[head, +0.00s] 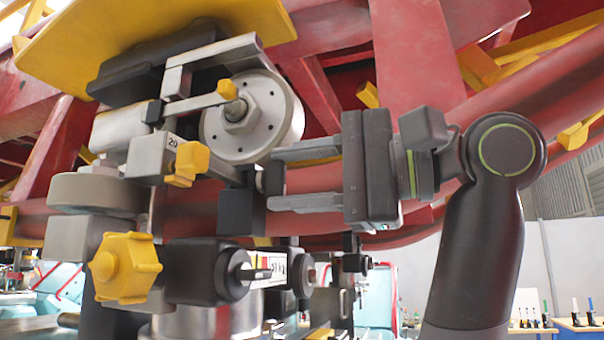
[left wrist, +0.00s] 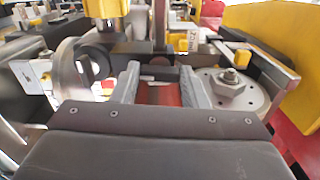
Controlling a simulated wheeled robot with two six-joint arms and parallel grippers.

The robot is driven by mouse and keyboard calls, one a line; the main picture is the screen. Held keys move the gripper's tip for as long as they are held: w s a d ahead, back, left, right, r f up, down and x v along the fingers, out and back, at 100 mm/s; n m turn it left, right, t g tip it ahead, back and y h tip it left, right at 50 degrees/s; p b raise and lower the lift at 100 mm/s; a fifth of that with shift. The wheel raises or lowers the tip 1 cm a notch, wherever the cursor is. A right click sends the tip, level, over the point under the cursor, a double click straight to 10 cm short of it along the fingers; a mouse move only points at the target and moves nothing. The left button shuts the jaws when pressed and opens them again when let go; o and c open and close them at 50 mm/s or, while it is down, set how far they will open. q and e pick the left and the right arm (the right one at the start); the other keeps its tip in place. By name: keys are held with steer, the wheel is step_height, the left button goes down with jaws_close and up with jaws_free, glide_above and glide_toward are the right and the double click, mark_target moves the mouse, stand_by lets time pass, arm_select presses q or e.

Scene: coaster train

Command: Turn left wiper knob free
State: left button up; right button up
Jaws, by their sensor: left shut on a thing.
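My left gripper (head: 272,178) reaches in from the right in the head view, its two fingers pointing left. The fingers are apart and shut on a small dark knob (head: 273,180), which I take to be the left wiper knob. In the left wrist view the dark round knob (left wrist: 158,72) sits between the fingertips, partly hidden by them. It is set against a dark block below the grey bracket. I cannot tell how far it is turned. My right gripper is in neither view.
A grey wheel with a hex nut (head: 238,125) stands just above the fingers. A yellow star-shaped knob (head: 125,267) and a smaller yellow knob (head: 187,163) are at the left. Red train frame tubes (head: 500,110) pass behind the arm. A black cylinder (head: 232,272) lies below.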

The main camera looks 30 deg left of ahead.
arm_select(q)
steer(key=shift+r+n, duration=0.1)
steer(key=shift+n, duration=0.6)
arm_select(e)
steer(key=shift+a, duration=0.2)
